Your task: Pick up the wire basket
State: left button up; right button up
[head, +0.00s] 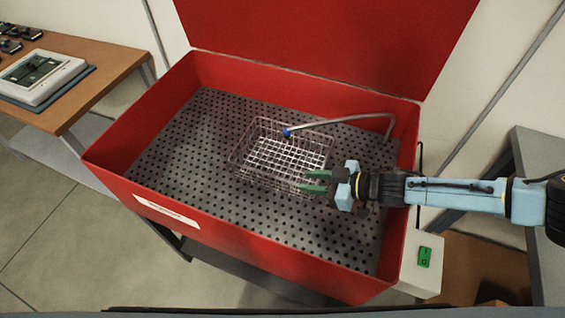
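The wire basket (262,150) is a silver wire mesh box. It stands upright on the perforated floor of a red open-topped tank (190,220). It looks empty. My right gripper (312,182), with green fingertips, reaches in from the right. Its two fingers are apart, at the basket's near right corner. The fingertips overlap the basket's rim in the picture, and I cannot tell whether they touch the wire. My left gripper is not in view.
A grey bent pipe with a blue tip (345,120) arches over the basket's far side. The tank's raised red lid (330,40) stands behind. A green switch (424,257) is at the lower right. A wooden table (100,62) with devices is at the left.

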aim_at(277, 178)
jog(key=b+x, duration=0.1)
jog(key=x, duration=0.8)
jog(key=shift+a+r, duration=0.1)
jog(key=shift+r, duration=0.05)
grip_shut()
jog(key=shift+w+r, duration=0.1)
dwell(1.1)
